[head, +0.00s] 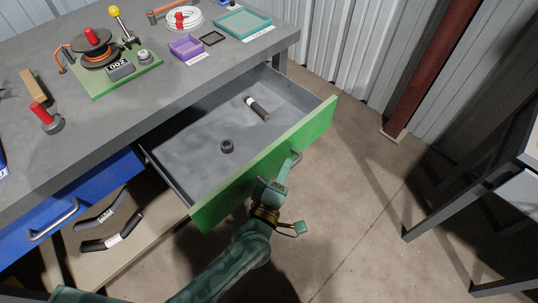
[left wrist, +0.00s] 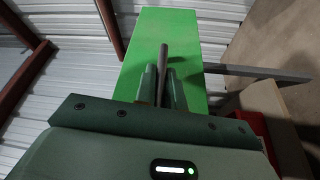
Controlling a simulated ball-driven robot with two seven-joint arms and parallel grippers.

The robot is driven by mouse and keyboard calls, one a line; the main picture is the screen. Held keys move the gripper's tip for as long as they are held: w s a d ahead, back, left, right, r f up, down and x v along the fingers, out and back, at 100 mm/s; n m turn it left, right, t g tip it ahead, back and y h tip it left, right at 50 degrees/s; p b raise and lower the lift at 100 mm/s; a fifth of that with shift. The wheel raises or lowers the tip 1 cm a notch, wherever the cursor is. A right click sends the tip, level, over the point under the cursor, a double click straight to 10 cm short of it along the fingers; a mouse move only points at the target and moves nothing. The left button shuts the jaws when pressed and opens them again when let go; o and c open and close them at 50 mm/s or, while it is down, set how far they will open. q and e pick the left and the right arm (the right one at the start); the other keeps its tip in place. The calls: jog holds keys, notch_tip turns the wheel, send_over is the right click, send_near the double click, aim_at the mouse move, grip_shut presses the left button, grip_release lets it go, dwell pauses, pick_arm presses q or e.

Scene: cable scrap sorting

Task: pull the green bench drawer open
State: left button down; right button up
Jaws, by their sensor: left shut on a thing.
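The green bench drawer (head: 312,128) stands well out from under the bench, its grey inside open to view. My left gripper (head: 282,176) is at the outer side of the green front, shut on the grey bar handle (head: 297,155). In the left wrist view the handle (left wrist: 164,52) runs between the two fingers (left wrist: 163,88), against the green front (left wrist: 184,30). The fingers hide part of the handle. My right gripper is in neither view.
A dark ring (head: 227,146) and a dark cylinder with a pale end (head: 257,108) lie in the drawer. The closed blue drawer (head: 95,188) is at left. The grey bench top (head: 150,110) carries a reel, trays and tools.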

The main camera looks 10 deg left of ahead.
pick_arm(q)
jog(key=shift+s+d+f, duration=0.1)
jog(key=shift+s+d, duration=0.6)
jog(key=shift+d, duration=0.15)
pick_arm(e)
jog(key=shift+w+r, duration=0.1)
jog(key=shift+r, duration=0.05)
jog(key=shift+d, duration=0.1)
pick_arm(q)
jog(key=c, duration=1.5)
grip_release()
